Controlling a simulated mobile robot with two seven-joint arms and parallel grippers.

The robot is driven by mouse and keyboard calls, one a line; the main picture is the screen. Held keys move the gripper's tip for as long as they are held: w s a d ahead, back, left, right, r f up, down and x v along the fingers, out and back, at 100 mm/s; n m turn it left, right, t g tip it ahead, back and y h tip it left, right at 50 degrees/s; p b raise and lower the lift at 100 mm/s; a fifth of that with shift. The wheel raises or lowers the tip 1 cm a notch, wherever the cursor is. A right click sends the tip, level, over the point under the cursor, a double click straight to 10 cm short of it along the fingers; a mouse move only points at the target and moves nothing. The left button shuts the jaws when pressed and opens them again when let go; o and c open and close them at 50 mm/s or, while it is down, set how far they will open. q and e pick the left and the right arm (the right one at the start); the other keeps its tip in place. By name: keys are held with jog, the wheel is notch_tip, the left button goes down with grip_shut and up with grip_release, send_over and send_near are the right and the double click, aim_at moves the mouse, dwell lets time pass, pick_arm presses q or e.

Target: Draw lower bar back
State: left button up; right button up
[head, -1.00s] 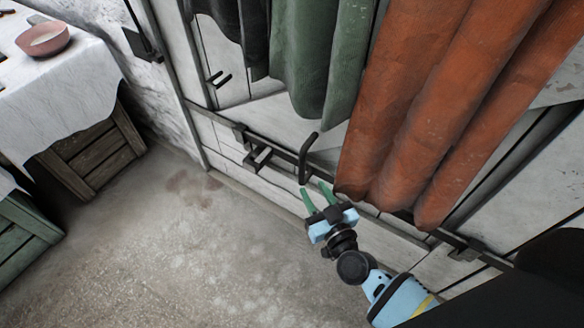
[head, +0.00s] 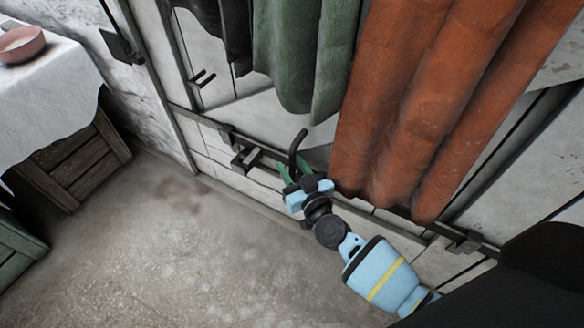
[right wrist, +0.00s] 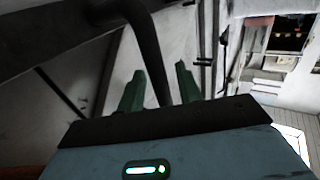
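The lower bar (head: 273,152) is a dark metal rod running across the pale plank door, low down. Its upright bent handle (head: 296,147) rises from the bar, left of the orange curtain. My right gripper (head: 292,174), with green fingers and a light blue body, is at the lower part of this handle. In the right wrist view, the dark handle (right wrist: 147,45) passes down between the two fingers (right wrist: 161,88). The fingers stand apart with gaps beside the handle, so the gripper looks open around it. My left gripper is out of view.
An orange curtain (head: 415,100) and green cloth (head: 300,55) hang just above the bar. Dark brackets (head: 243,157) hold the bar left of the handle. A table with a white cloth (head: 45,85) and wooden crates stand left. The floor (head: 190,240) between is clear.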

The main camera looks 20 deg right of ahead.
jog(key=shift+c, duration=0.4)
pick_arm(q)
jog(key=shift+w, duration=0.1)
pick_arm(e)
grip_shut()
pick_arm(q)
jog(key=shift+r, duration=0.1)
